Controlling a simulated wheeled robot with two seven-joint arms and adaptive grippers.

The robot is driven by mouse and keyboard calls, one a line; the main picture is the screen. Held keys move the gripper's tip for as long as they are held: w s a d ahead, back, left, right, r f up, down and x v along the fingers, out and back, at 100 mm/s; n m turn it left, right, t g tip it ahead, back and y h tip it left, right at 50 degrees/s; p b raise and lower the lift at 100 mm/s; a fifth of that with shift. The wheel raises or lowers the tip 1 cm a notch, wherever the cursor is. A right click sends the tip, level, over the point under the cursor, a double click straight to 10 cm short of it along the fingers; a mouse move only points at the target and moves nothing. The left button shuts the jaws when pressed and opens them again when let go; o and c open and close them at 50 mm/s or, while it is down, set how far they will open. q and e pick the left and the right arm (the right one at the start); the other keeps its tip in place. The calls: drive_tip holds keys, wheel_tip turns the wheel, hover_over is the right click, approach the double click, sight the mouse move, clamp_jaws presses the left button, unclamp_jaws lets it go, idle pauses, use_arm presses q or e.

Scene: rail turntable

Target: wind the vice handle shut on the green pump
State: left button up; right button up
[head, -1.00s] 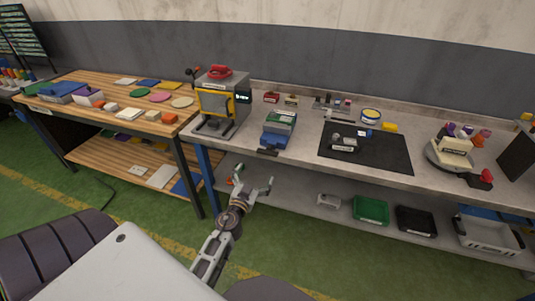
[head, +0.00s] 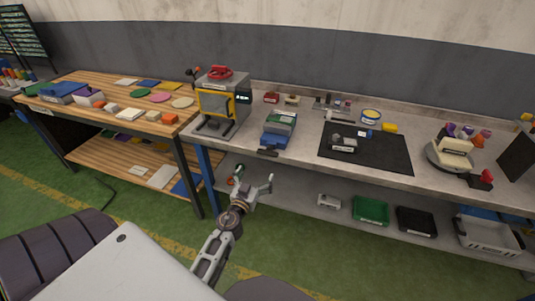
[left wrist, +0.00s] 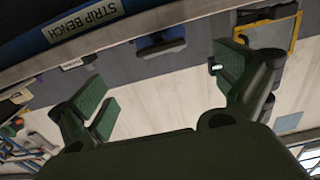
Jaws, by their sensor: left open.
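A small blue block-shaped device, which looks like the vice (head: 272,137), stands near the front edge of the grey bench in the head view. A grey-and-green piece, probably the green pump (head: 284,117), sits at its top. A dark bar, perhaps the handle (head: 268,152), shows at the bench edge below it. My left gripper (head: 254,178) is open and empty, below and in front of that edge, apart from the vice. In the left wrist view its green-padded fingers (left wrist: 165,88) are wide apart with nothing between them. My right gripper is out of view.
A grey machine with a yellow-framed window (head: 214,103) stands left of the vice. A black mat (head: 392,155) with small parts lies to the right. The lower shelf holds a green bin (head: 370,210) and a black bin (head: 416,222). A wooden table (head: 85,92) stands left.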

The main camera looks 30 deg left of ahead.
sight(267, 155)
use_arm(q)
drive_tip(key=shift+p+x, duration=0.95)
drive_tip(key=shift+x, duration=5.85)
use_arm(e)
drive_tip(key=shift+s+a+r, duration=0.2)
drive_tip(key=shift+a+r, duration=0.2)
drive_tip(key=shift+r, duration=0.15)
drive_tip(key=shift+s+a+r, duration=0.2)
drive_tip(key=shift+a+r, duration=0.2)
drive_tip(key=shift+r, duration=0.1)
use_arm(q)
drive_tip(key=shift+a, duration=0.1)
drive_tip(key=shift+c, duration=0.3)
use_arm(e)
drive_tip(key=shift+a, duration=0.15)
use_arm(q)
drive_tip(key=c, duration=0.8)
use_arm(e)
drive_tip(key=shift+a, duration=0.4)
use_arm(q)
drive_tip(key=shift+m, duration=0.4)
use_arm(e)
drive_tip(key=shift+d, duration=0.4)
